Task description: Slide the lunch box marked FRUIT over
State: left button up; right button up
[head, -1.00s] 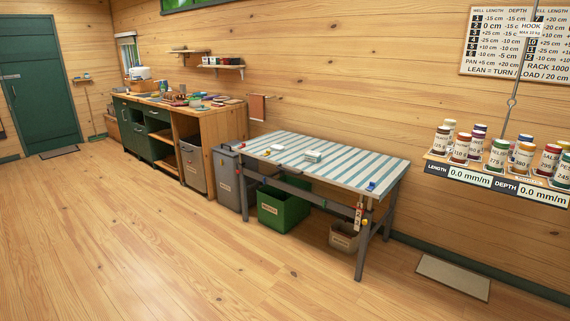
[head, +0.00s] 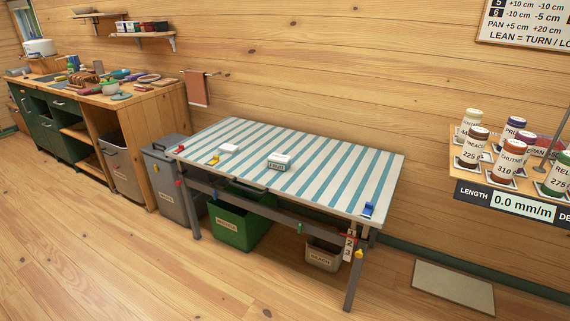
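A striped blue-and-white table (head: 330,172) stands in the middle of the head view. A small white box (head: 279,161) with a darker front sits near the middle of its top; any marking is too small to read. A flatter white item (head: 229,149) lies to its left. I cannot tell whether either one is the lunch box marked FRUIT. Neither of my grippers is in view.
A cluttered wooden counter (head: 165,98) stands at the left, with a grey bin (head: 172,180) beside the table. A green crate (head: 231,226) and a beige bin (head: 323,254) are under the table. The floor in front is clear.

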aim_at(276, 162)
jog(key=i+j+z, duration=0.3)
jog(key=i+j, duration=0.15)
jog(key=i+j+z, duration=0.3)
jog(key=i+j, duration=0.15)
jog(key=j, duration=0.1)
